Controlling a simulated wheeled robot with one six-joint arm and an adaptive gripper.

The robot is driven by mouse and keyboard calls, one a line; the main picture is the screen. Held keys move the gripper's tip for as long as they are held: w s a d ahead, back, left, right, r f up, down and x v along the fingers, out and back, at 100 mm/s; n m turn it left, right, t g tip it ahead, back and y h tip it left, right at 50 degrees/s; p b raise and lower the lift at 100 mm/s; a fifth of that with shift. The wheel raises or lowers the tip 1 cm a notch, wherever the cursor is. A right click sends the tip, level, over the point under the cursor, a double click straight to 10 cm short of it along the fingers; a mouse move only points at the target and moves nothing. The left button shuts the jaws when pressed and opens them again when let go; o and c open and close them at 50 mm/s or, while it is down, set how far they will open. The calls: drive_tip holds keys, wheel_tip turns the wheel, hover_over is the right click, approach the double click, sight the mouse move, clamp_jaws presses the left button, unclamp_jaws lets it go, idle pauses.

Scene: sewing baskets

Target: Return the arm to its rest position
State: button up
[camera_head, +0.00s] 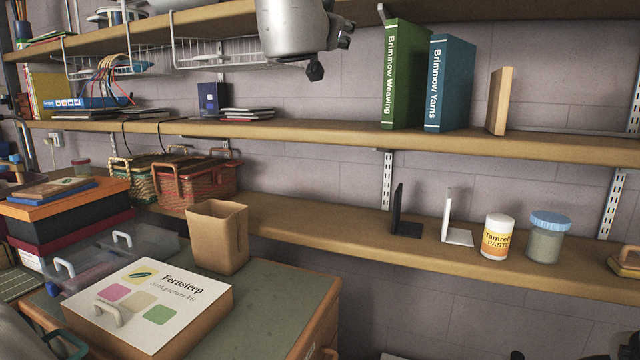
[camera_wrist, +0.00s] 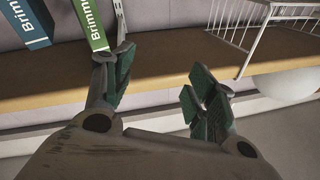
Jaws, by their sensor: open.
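My gripper (camera_wrist: 158,88) is in the wrist view with its two green-padded fingers spread apart. It is open, and nothing is held between the fingers. The shelf board (camera_wrist: 165,82) and grey wall show behind the gap. In the head view, a grey part of my arm (camera_head: 293,28) hangs in at the top centre, in front of the upper shelf and left of the green book. The fingers cannot be made out clearly there, and the rest of the arm is outside the picture.
A green book (camera_head: 403,75) and a blue book (camera_head: 449,83) stand on the middle shelf; a wire basket (camera_head: 215,52) hangs left of my arm. Below are bookends, a paste jar (camera_head: 497,238), a lidded jar (camera_head: 546,238), woven baskets (camera_head: 195,183) and a brown bin (camera_head: 217,237).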

drive_tip(key=a+f+n+g+y, duration=0.1)
drive_tip(key=a+f+n+y, duration=0.3)
drive_tip(key=a+n+y, duration=0.7)
drive_tip(key=s+d+f+g+y, duration=0.2)
drive_tip(key=s+f+g+y, duration=0.25)
drive_tip(key=f+g, duration=0.35)
drive_tip(key=s+d+f+n+g+h, duration=0.1)
drive_tip(key=s+d+f+g+h, duration=0.15)
drive_tip(key=d+f, duration=0.5)
drive_tip(key=s+d+f+g+h, duration=0.1)
drive_tip(key=s+d+f+g, duration=0.1)
drive_tip(key=s+d+f, duration=0.35)
drive_tip(key=s+d+f+m+h, duration=0.2)
drive_tip(key=s+d+f, duration=0.2)
drive_tip(key=d, duration=0.6)
drive_tip(key=s+d+f+m+g+h, duration=0.1)
drive_tip(key=s+d+f+h, duration=0.2)
drive_tip(key=s+d, duration=0.3)
drive_tip(key=s+d+f+m+g+h, duration=0.1)
drive_tip(key=s+d+f, duration=0.3)
drive_tip(key=d, duration=1.1)
drive_tip(key=shift+s+f+m+h, duration=0.3)
drive_tip(key=shift+s+m+h, duration=0.1)
drive_tip(key=shift+m+h, duration=0.35)
